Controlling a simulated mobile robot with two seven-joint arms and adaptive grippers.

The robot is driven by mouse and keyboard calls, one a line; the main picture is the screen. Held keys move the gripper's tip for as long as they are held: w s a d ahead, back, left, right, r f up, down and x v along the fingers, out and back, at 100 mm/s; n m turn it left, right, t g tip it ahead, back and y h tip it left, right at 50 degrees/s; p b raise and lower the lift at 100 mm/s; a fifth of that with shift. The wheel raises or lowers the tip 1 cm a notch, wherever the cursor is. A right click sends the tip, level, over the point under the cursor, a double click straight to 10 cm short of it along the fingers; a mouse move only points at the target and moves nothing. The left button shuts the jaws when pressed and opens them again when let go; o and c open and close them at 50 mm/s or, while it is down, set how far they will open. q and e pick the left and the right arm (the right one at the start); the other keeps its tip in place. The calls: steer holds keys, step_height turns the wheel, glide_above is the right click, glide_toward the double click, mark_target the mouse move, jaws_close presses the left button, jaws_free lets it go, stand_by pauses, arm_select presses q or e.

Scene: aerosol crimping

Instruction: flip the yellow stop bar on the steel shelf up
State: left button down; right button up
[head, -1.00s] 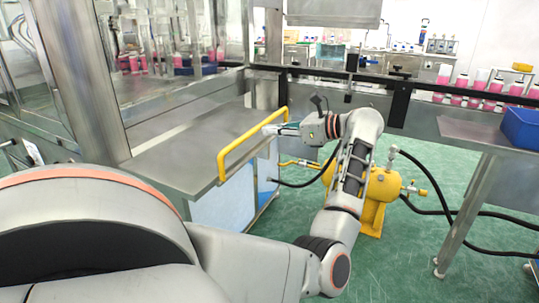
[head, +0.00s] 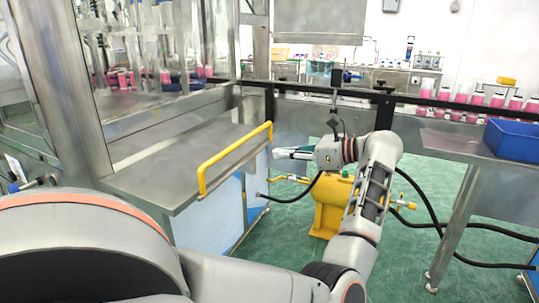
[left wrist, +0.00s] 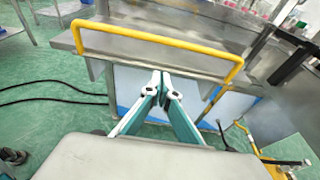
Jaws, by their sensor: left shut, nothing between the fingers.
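The yellow stop bar (head: 236,158) stands up along the near edge of the steel shelf (head: 165,165), its rail above the shelf top. In the left wrist view the bar (left wrist: 155,39) runs across the upper part, its legs reaching down to the shelf edge (left wrist: 185,68). My left gripper (head: 277,153) is shut and empty, just right of the bar and apart from it. In the left wrist view its fingertips (left wrist: 160,80) meet below the bar, in front of the cabinet side. My right gripper is not in view.
A yellow pump-like unit (head: 330,205) with black hoses stands on the green floor below my left arm. A side table (head: 455,146) with a blue bin (head: 512,140) is at the right. A conveyor with pink bottles runs behind. Green floor is open between.

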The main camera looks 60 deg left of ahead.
arm_select(q)
steer(key=shift+f+v, duration=0.1)
steer(key=shift+v, duration=0.95)
steer(key=shift+f+v, duration=0.15)
steer(key=shift+v, duration=0.9)
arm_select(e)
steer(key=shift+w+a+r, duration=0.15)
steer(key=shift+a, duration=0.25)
arm_select(q)
steer(key=shift+d, duration=0.1)
